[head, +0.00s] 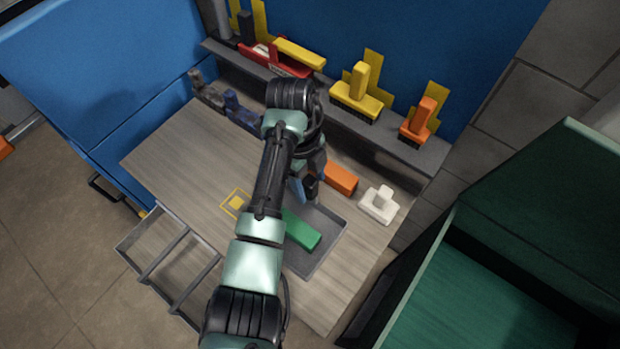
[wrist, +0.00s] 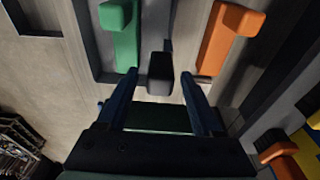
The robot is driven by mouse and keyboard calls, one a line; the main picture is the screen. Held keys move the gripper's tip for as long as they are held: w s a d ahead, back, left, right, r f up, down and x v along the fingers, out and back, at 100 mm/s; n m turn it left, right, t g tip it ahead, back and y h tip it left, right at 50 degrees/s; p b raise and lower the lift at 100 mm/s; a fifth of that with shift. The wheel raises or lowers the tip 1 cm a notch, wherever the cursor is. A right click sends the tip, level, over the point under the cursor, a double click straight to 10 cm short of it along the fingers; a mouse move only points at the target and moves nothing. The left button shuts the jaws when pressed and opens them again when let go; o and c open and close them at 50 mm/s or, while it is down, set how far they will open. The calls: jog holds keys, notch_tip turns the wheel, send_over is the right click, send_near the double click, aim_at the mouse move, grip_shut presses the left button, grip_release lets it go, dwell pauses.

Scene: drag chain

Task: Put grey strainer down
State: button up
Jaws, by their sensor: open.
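A dark grey block-shaped piece (wrist: 160,72), which looks like the grey strainer, sits between my fingertips in the wrist view. My gripper (wrist: 160,77) is open, with a finger on each side of the piece and a gap showing on both sides. In the head view my gripper (head: 307,188) is low over the worktable, at the upper edge of the recessed grey tray (head: 327,255). My arm hides much of that area, and I cannot tell the piece apart there. Whether the piece rests on the surface is not clear.
A green block (head: 301,230) lies in the tray. An orange block (head: 340,178) and a white tool (head: 379,204) lie to the right of my gripper. A shelf (head: 405,150) with yellow, orange and red tools runs behind. A yellow square mark (head: 236,202) is left of my arm.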

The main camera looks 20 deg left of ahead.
notch_tip(320, 180, up, 12)
jog(key=a+p, duration=0.1)
jog(key=p, duration=0.2)
jog(key=shift+w+a+p, duration=0.35)
jog(key=shift+a+p, duration=0.05)
jog(key=shift+r, duration=0.1)
